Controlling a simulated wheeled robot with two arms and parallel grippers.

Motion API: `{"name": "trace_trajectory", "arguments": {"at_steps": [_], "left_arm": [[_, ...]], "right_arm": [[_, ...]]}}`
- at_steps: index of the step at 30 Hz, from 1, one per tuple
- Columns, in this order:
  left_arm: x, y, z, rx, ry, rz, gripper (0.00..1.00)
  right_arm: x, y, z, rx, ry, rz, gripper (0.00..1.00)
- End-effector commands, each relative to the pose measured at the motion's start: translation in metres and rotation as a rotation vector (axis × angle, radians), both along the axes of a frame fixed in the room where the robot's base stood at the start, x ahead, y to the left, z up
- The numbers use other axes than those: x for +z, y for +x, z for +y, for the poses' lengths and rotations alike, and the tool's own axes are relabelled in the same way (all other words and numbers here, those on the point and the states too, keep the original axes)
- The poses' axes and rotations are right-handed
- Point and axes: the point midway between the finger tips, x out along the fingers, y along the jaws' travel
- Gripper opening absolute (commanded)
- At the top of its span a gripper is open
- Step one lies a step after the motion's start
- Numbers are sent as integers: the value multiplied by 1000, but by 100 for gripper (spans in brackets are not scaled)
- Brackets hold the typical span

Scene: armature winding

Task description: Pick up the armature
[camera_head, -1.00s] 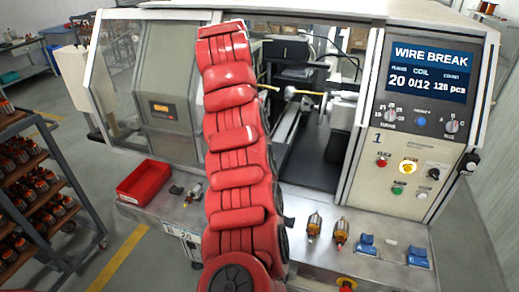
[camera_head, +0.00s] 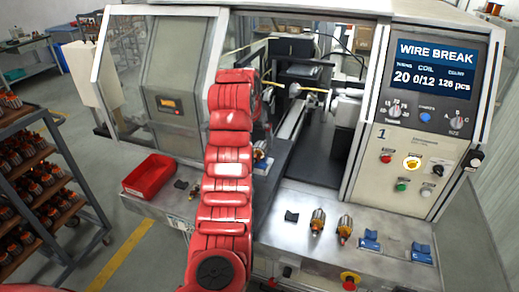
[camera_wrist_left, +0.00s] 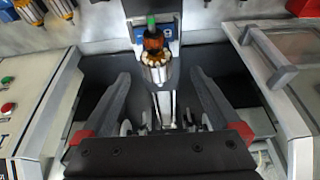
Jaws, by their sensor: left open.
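My left gripper (camera_wrist_left: 159,76) is open. Its dark fingers point toward the armature, one on each side, with gaps and no visible contact. In the head view this armature (camera_head: 260,153) shows partly beside my red left arm, at the front of the machine opening. The gripper itself is mostly hidden there behind the arm. My right gripper is not in view.
The winding machine's control panel (camera_head: 415,130) stands at the right, its screen reading WIRE BREAK. A red bin (camera_head: 150,176) is on the ledge at left. Blue holders (camera_head: 369,240) sit at the ledge's right. A rack of armatures (camera_head: 35,190) stands at far left.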

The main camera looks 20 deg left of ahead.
Motion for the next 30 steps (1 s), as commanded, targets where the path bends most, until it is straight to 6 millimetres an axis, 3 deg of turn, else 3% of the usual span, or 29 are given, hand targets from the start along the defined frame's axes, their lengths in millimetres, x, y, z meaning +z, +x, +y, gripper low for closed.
{"name": "trace_trajectory", "arguments": {"at_steps": [8,13,16,21,23,30], "left_arm": [[-13,4,-1,1,2,0,97],[-36,12,-5,2,-1,6,97],[-47,16,-5,2,-2,2,97],[-50,17,-5,1,-2,-2,97],[-50,16,-5,2,-1,-2,90],[-50,16,-5,2,-1,-1,47]], "right_arm": [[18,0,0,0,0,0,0],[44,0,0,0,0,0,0],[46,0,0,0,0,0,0],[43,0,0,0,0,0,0],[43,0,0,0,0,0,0],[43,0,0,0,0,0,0]]}}
